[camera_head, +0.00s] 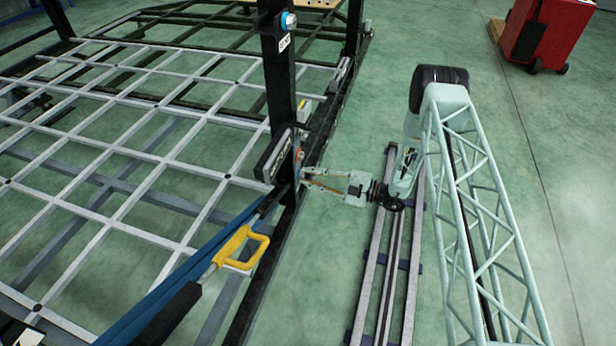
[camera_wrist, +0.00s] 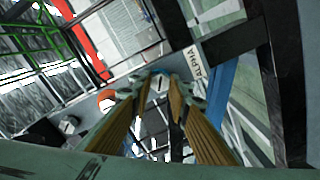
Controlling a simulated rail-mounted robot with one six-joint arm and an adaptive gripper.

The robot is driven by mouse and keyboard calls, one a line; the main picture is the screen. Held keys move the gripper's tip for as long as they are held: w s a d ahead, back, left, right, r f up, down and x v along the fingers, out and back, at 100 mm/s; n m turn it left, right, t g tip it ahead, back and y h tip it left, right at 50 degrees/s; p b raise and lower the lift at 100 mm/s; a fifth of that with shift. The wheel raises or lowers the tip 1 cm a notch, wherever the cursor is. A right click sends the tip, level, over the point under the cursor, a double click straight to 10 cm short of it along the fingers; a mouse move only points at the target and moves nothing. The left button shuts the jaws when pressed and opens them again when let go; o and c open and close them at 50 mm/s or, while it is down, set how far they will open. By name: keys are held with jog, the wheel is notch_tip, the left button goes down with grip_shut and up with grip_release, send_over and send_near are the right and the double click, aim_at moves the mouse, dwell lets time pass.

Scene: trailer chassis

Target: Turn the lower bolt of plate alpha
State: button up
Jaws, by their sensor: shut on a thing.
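In the wrist view, my gripper (camera_wrist: 159,88) has its two tan-lined fingers closed in around a grey bolt head (camera_wrist: 160,80) on a plate marked ALPHA (camera_wrist: 195,63). The bolt shows between the fingertips, which hide its sides. A second bolt with an orange ring (camera_wrist: 107,99) sits to the left on the same plate. In the head view, my gripper (camera_head: 304,178) reaches left to the dark post, and its tips meet the post just below a bolt with an orange-red ring (camera_head: 300,155). The gripped bolt is too small to make out there.
A dark upright post (camera_head: 279,80) carries a blue-ringed bolt (camera_head: 288,20) higher up. A yellow handle (camera_head: 240,248) and a blue beam (camera_head: 190,273) lie near the post's foot. The chassis grid (camera_head: 130,150) fills the left. A red cart (camera_head: 545,35) stands far right on open floor.

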jog(key=m, duration=0.4)
jog(key=shift+d+m, duration=0.1)
jog(key=shift+m, duration=0.3)
dwell(0.4)
jog(key=o, duration=0.9)
jog(key=shift+d, duration=0.1)
jog(key=shift+v, duration=5.9)
jog(key=shift+r, duration=0.1)
